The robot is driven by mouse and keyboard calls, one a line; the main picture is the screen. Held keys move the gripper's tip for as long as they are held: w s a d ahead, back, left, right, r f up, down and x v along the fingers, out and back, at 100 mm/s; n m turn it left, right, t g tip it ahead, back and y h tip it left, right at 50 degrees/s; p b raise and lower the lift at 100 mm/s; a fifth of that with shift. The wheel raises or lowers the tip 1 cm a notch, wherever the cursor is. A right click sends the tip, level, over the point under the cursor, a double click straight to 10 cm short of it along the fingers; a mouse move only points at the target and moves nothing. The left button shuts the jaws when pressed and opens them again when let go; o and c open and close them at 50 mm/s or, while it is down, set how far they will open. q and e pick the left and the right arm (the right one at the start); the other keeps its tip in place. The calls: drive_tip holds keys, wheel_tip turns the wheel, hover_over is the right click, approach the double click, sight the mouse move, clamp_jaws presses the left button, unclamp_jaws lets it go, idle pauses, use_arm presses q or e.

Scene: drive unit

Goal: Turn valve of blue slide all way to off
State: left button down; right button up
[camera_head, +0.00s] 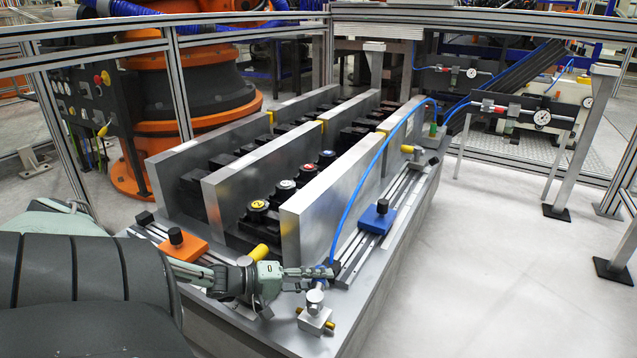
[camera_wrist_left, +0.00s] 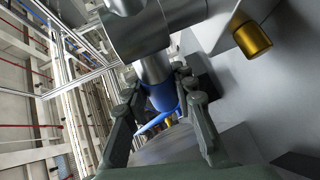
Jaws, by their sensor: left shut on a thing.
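The blue slide (camera_head: 377,215) sits on the right-hand rail, beside the right metal wall. A blue hose (camera_head: 378,155) arches over and comes down to the front end of that rail. My left gripper (camera_head: 325,272) is at this front end, just above a small metal valve block (camera_head: 315,318) with a round silver top and brass ends. In the left wrist view my left gripper (camera_wrist_left: 165,105) is shut on a blue cylindrical part (camera_wrist_left: 163,97) below a grey metal cylinder (camera_wrist_left: 140,35). I cannot tell which way the valve is turned. My right gripper is not in view.
An orange slide (camera_head: 183,245) stands on the left rail. Upright metal walls (camera_head: 330,215) enclose rows of black parts with coloured caps. Panels with gauges (camera_head: 542,117) stand at the back right. Fence posts surround the cell; the floor (camera_head: 480,270) at right is clear.

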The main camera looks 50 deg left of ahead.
use_arm(q)
drive_tip(key=shift+w, duration=0.1)
drive_tip(key=c, duration=1.2)
unclamp_jaws()
